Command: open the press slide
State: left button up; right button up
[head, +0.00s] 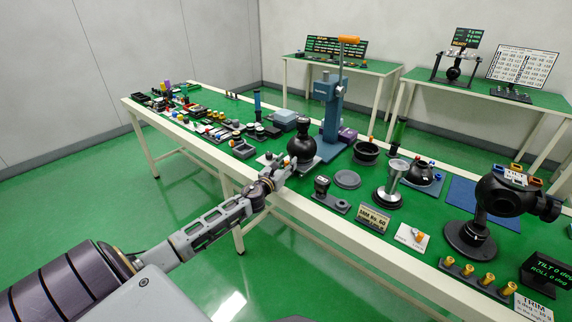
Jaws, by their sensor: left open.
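A blue press (333,105) with an orange-topped lever (349,40) stands on the green-topped table. In front of it, a dark ball-shaped part (302,145) with a round knob on top sits over a pale flat plate (318,162). I cannot tell whether this plate is the press slide. My left gripper (283,169) is open at the near table edge, just in front of the ball-shaped part and low beside the plate. Its fingertips are small in view, and I cannot tell if they touch anything. My right gripper is out of view.
A black post on a base (330,196), a grey disc (347,179) and a dark ring (367,153) lie to the right of the gripper. A large black gimbal (490,200) stands at far right. Small parts crowd the table's left side. The floor in front is clear.

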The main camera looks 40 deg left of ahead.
pick_arm(q)
jog(key=shift+s, duration=0.15)
jog(key=shift+s, duration=0.25)
jog(key=s+d, duration=0.1)
jog(key=s, duration=1)
jog(key=shift+d, duration=0.2)
dwell(0.6)
jog(key=shift+s, duration=0.1)
dwell(0.5)
